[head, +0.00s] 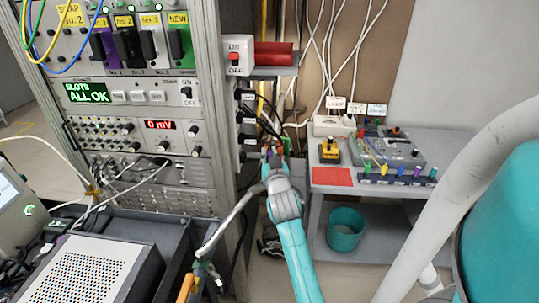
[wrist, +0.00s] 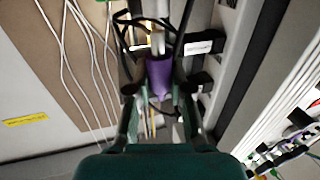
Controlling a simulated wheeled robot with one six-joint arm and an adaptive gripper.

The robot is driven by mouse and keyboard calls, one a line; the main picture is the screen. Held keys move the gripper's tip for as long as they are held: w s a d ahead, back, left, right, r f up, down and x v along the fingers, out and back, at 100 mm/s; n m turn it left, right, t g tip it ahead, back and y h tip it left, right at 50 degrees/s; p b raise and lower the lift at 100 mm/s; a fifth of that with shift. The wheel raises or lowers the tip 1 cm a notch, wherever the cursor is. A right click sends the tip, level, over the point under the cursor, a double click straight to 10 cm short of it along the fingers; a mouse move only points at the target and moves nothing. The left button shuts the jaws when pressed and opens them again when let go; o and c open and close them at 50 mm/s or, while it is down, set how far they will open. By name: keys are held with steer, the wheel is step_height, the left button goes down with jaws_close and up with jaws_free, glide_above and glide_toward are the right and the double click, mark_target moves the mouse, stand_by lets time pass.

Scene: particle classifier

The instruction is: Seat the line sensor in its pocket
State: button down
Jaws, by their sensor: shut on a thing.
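My gripper (wrist: 160,90) is shut on a purple cylindrical piece (wrist: 159,76), with a pale rod or cable running up from its top. I cannot tell for sure whether this piece is the line sensor. In the head view my gripper (head: 272,152) is beside the rack's right side post, and the held piece cannot be made out. Just right of the piece in the wrist view is a grey strip (wrist: 222,35) with black plugs and white labels. In the head view this strip (head: 240,128) runs down the post. I cannot pick out the pocket.
The instrument rack (head: 165,178) stands left of my arm. A grey bench (head: 316,205) at right bears a red mat (head: 332,177), a yellow-and-black box (head: 330,152) and a grey knobbed unit (head: 400,150). A teal bin (head: 345,230) is below. Loose white cables (head: 335,50) hang behind.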

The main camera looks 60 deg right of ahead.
steer(key=shift+f, duration=0.9)
steer(key=shift+r, duration=0.5)
steer(key=shift+f, duration=0.6)
stand_by(1.4)
steer(key=c, duration=1)
jaws_free()
steer(key=shift+f, duration=0.1)
steer(key=shift+s+a, duration=0.1)
steer(key=shift+s, duration=0.05)
steer(key=v, duration=1.1)
steer(key=shift+s+a, duration=0.2)
steer(key=shift+a, duration=0.1)
